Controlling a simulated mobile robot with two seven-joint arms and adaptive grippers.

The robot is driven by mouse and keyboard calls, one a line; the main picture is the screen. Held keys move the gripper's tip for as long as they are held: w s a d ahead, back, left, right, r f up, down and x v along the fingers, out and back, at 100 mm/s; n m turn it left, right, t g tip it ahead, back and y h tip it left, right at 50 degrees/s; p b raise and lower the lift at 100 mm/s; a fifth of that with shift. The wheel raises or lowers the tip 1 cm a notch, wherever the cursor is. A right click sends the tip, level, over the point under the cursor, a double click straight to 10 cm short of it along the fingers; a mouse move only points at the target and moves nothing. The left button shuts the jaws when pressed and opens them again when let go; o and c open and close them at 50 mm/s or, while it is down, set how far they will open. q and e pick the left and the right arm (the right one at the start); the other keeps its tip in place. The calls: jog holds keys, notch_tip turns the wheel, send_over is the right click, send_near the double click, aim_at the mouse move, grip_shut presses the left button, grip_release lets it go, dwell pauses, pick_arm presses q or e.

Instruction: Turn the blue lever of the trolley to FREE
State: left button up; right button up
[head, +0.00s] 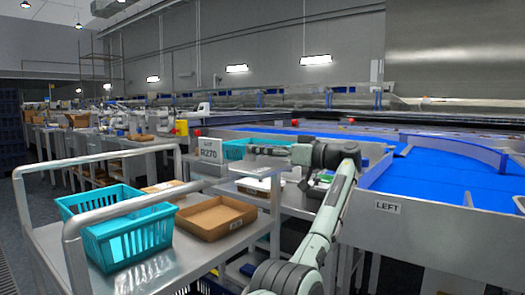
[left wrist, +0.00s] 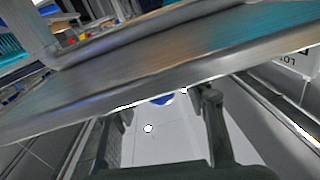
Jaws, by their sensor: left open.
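The metal trolley (head: 150,262) with tubular rails stands at the left and front of the head view. My left arm reaches up from the bottom centre and bends left, with the left gripper (head: 264,151) near the trolley's far right end. In the left wrist view the gripper (left wrist: 168,104) is open, with its two dark fingers apart and nothing held. A small blue piece (left wrist: 162,99), perhaps the lever, shows between the fingertips, partly hidden by a metal edge. I cannot read its setting or any FREE mark. My right gripper is not in view.
A teal basket (head: 128,243) and a cardboard tray (head: 213,216) sit on the trolley. A sign reading LOT R270 (head: 208,150) stands behind it. A blue-floored sorting table (head: 435,180) fills the right. In the left wrist view a broad metal plate (left wrist: 160,70) lies close across the picture.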

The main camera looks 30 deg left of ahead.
pick_arm(q)
jog(key=d, duration=1.2)
